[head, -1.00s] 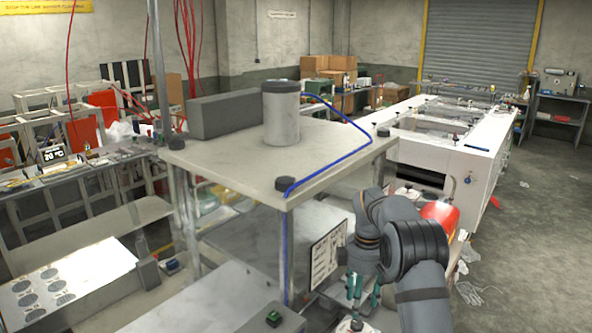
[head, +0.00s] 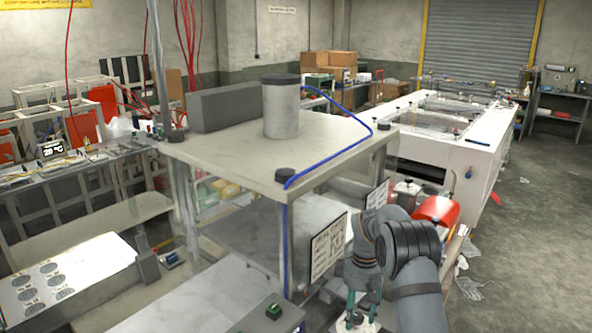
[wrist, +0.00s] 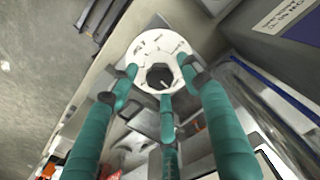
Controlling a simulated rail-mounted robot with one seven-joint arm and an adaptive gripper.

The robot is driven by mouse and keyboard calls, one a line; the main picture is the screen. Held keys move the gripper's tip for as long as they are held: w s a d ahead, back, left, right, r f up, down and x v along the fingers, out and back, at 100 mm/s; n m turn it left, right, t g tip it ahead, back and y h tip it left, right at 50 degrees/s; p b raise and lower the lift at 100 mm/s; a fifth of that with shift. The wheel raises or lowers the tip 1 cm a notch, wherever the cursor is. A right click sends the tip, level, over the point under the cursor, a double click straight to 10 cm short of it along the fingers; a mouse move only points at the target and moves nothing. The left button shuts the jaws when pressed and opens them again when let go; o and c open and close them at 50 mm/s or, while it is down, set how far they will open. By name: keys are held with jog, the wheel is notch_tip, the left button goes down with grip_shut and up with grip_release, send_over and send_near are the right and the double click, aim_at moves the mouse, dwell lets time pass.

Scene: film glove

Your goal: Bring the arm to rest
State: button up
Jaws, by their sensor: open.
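My arm reaches in at the lower right of the head view, bent downward. My gripper (head: 362,302) has teal fingers and points down over a white round piece (head: 357,325) near the bottom edge. In the wrist view my gripper (wrist: 160,80) shows three teal fingers spread apart, with nothing held between them. Beyond the fingertips is the white round piece (wrist: 153,45), flat with dark marks and a dark centre hole. I cannot tell whether the fingertips touch it.
A tall frame with a beige top plate (head: 235,160) stands left of my arm, carrying a grey cylinder (head: 281,110) and blue tube. A placard (head: 328,247) is close beside the gripper. A red tank (head: 436,209) stands just behind the arm. Open floor (head: 540,230) lies right.

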jog(key=m+b, duration=0.1)
jog(key=m, duration=0.3)
jog(key=shift+f, duration=0.1)
jog(key=m+b, duration=0.1)
jog(key=m, duration=0.4)
jog(key=shift+m, duration=0.3)
jog(key=m+b, duration=0.1)
jog(key=m, duration=0.4)
jog(key=shift+b, duration=0.3)
jog(key=m, duration=0.4)
jog(key=shift+r, duration=0.25)
